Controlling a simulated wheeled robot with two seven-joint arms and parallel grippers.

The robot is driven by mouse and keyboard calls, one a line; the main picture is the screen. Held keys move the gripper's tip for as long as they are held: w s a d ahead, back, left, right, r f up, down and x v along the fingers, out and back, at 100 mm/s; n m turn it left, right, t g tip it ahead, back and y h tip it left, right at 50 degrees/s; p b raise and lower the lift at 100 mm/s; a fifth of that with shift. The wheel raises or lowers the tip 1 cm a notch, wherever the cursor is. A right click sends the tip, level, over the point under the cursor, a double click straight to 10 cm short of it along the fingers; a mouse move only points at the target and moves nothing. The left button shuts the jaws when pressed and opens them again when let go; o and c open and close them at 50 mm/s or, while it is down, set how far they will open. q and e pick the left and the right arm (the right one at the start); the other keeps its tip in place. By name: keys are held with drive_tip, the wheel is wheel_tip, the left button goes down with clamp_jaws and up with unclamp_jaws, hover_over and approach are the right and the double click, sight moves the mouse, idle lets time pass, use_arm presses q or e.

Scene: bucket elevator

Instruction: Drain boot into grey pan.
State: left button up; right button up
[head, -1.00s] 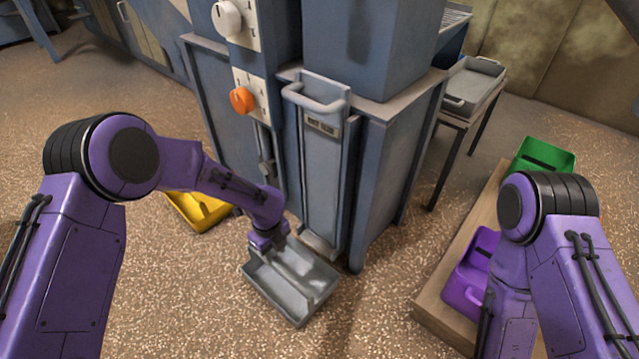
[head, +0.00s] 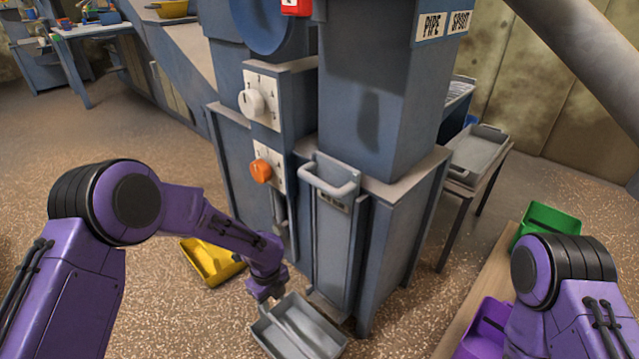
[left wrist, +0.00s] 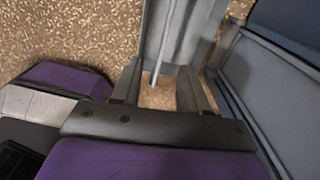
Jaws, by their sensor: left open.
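The grey pan (head: 318,329) sits on the floor at the foot of the blue-grey boot housing (head: 393,245), below its front door. The door (head: 331,245) has a bar handle (head: 328,180) on top and looks shut. My left gripper (head: 273,300) is low at the pan's back-left rim, its jaws apart. In the left wrist view, the open fingers (left wrist: 160,92) have floor showing between them, with a grey wall and thin rod just beyond. I cannot tell whether they touch the pan. My right arm shows at the right, but its gripper is out of view.
An orange knob (head: 261,171) and a white knob (head: 251,103) are on the housing's front. A yellow bin (head: 212,262) lies left of the pan. Green (head: 549,222) and purple (head: 487,328) bins stand at the right. A grey tray (head: 478,151) rests on a stand behind.

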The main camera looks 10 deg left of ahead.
use_arm(q)
wheel_tip(320, 180, up, 12)
drive_tip(key=a+t+h+p, duration=0.1)
drive_tip(key=a+t+p, duration=0.1)
drive_tip(key=p, duration=0.6)
drive_tip(key=t+h+p, duration=0.8)
drive_tip(key=t+h, duration=0.1)
drive_tip(key=t, duration=0.1)
approach(309, 181)
drive_tip(key=x, duration=1.1)
drive_tip(key=shift+b, duration=0.3)
use_arm(e)
drive_tip(key=w+d+r+m+t+h, duration=0.1)
drive_tip(key=w+r, duration=0.3)
drive_tip(key=r, duration=1.5)
drive_tip(key=shift+d+r+m+t+h, duration=0.15)
drive_tip(key=shift+r+m+t+h, duration=0.2)
drive_tip(key=shift+m+t, duration=0.45)
